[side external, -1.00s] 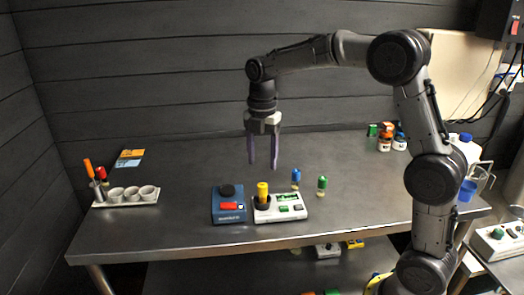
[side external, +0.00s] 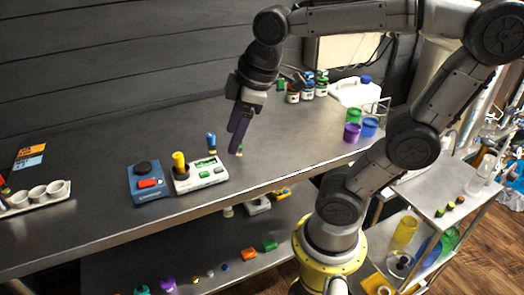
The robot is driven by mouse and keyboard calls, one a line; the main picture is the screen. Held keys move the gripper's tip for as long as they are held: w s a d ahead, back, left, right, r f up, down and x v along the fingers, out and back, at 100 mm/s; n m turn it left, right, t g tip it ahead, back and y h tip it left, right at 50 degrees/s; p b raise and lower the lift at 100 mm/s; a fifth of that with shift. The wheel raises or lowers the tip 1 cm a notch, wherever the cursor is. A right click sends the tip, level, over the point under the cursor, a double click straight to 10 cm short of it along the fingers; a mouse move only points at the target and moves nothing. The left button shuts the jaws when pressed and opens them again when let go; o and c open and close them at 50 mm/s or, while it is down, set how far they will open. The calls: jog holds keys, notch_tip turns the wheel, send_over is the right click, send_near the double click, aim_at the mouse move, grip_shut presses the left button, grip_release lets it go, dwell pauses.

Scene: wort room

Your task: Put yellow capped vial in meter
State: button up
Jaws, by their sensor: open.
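The yellow capped vial (side external: 179,161) stands upright in the dark round well at the left end of the white meter (side external: 209,178). The meter has a small display and green and red buttons. My gripper (side external: 236,143) is open, pointing down to the right of the meter and apart from the yellow capped vial. Its fingers overlap in this view, so the gap between them is hard to see. A green capped vial (side external: 240,151) shows partly behind the fingertips. I cannot tell whether they touch it. A blue capped vial (side external: 211,141) stands behind the meter.
A blue device (side external: 146,187) with a black knob and red button stands left of the meter. A white tray with cups (side external: 35,204) is at far left. Coloured cups (side external: 352,132), jars and a white jug (side external: 355,92) stand at right.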

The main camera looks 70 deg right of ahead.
jog(key=s+f+m+t, duration=0.1)
jog(key=s+f+m, duration=0.2)
jog(key=s+m, duration=0.2)
jog(key=shift+s+a+f, duration=0.15)
jog(key=shift+s+a, duration=0.25)
jog(key=shift+s, duration=0.15)
